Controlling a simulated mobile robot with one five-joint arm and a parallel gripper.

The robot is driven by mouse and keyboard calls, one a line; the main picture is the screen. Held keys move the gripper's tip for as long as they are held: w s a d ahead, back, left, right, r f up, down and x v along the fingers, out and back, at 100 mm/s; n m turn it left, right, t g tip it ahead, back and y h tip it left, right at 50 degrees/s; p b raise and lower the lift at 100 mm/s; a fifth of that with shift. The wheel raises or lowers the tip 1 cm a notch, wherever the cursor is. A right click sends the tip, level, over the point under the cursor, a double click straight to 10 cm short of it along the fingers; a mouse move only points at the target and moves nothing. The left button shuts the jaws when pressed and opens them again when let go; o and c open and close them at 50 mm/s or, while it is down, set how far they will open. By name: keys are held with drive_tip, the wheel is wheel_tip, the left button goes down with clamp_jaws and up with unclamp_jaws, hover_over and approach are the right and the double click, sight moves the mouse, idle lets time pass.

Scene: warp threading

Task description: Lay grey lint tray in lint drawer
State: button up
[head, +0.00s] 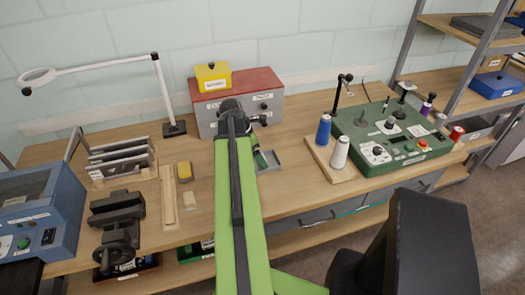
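A small grey tray (268,160) lies on the bench in front of the red-topped grey cabinet, just right of my green arm. Its left side is partly hidden by the arm and a dark, green-marked item. My gripper (250,122) is at the far end of the arm, dark and small in front of the cabinet. Its fingers are not clear, and I cannot tell whether it holds anything. Grey drawer fronts (310,221) run under the bench's front edge, one with a teal edge. Their labels are unreadable, so I cannot tell which is the lint drawer.
A wooden board with blue and white thread cones (340,152) and a green machine (385,135) stand to the right. A dark vise (117,215), yellow block (185,171) and lamp (174,128) are on the left. Bare bench lies in front of the tray.

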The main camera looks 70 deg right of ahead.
drive_tip(key=p+v, duration=0.5)
drive_tip(key=v, duration=0.2)
drive_tip(key=shift+r, duration=0.3)
drive_tip(key=shift+w+a, duration=0.1)
